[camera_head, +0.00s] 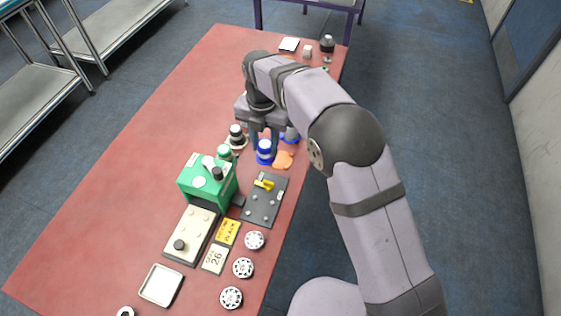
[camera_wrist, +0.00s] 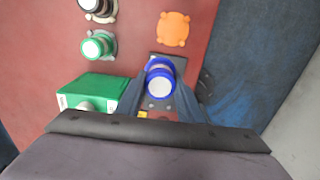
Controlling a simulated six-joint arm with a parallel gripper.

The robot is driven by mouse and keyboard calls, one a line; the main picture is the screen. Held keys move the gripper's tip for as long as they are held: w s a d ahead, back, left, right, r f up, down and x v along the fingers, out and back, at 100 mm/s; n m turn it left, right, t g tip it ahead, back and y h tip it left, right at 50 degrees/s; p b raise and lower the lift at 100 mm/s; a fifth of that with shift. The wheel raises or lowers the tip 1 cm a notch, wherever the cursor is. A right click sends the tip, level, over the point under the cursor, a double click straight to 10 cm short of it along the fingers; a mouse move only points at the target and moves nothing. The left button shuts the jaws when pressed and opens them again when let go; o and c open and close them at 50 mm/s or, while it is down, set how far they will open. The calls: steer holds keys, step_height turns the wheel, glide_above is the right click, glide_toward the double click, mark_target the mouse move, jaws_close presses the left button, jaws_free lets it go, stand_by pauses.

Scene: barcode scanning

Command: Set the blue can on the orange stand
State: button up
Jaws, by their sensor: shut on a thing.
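The blue can (camera_head: 265,148) has a white top and a blue rim. My gripper (camera_wrist: 160,92) is shut on it, and the can shows between the fingers in the wrist view (camera_wrist: 160,78). In the head view my gripper (camera_head: 264,142) holds it upright, apparently above the table. The orange stand (camera_head: 283,160) is a flat scalloped piece, empty, just right of the can. In the wrist view the orange stand (camera_wrist: 173,29) lies above the can, apart from it. My arm covers part of this area in the head view.
A green box (camera_head: 208,182) and a grey plate (camera_head: 265,200) with a yellow part are nearer. A blue piece (camera_head: 290,139) shows behind the orange stand. The table's left side is clear.

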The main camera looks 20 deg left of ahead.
steer(key=w+d+b, duration=0.1)
steer(key=w+d, duration=0.1)
steer(key=w, duration=0.5)
steer(key=shift+w, duration=0.25)
steer(key=shift+f, duration=0.1)
steer(key=shift+f+p, duration=1.25)
steer(key=shift+f, duration=3.7)
steer(key=shift+f, duration=0.1)
steer(key=shift+f, duration=0.15)
steer(key=o, duration=1.1)
